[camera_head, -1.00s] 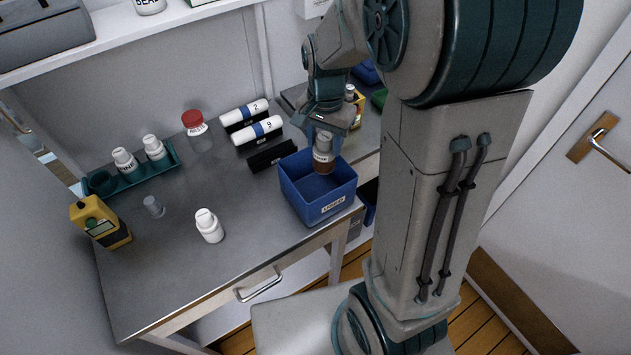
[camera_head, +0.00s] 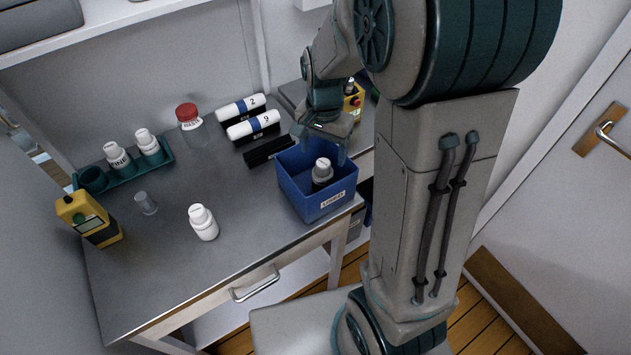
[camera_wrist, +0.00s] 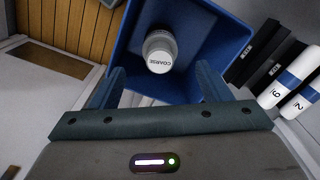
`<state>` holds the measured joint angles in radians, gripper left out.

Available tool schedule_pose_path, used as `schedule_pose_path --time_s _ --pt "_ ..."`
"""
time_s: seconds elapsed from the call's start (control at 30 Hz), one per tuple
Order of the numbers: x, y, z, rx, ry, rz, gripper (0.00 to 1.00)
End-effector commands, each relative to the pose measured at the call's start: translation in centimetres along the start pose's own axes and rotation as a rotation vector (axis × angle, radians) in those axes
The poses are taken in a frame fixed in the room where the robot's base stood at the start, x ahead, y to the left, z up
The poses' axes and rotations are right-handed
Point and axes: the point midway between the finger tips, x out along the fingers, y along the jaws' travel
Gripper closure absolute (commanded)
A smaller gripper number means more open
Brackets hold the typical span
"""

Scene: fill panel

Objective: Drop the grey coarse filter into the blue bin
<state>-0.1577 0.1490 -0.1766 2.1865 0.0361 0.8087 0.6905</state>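The coarse filter (camera_head: 322,171), a small dark-bodied bottle with a pale cap, stands inside the blue bin (camera_head: 325,205) on the bench. In the wrist view its cap reads COARSE (camera_wrist: 160,52), and the blue bin (camera_wrist: 212,22) surrounds it. My gripper (camera_head: 322,140) is over the back of the bin. In the wrist view its two fingers (camera_wrist: 160,88) are spread apart with nothing between them, and the filter is beyond their tips.
A white bottle (camera_head: 203,222) stands at the bench front. A teal rack (camera_head: 128,176) with bottles, a yellow device (camera_head: 90,218), a red-capped jar (camera_head: 190,125) and numbered cylinders (camera_head: 253,126) stand around.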

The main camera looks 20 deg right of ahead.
Motion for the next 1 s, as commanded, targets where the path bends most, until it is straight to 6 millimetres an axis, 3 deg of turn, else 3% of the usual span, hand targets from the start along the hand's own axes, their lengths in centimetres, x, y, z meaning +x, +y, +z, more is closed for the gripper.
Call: schedule_pose_path --time_s 0.27,0.7,1.0 --pt "-0.9 -0.1 -0.1 0.0 0.002 -0.002 0.29" --pt "-10.1 -0.1 -0.1 0.0 0.004 -0.004 0.29" --pt "-13.6 0.0 0.0 0.0 0.001 0.0 0.29"
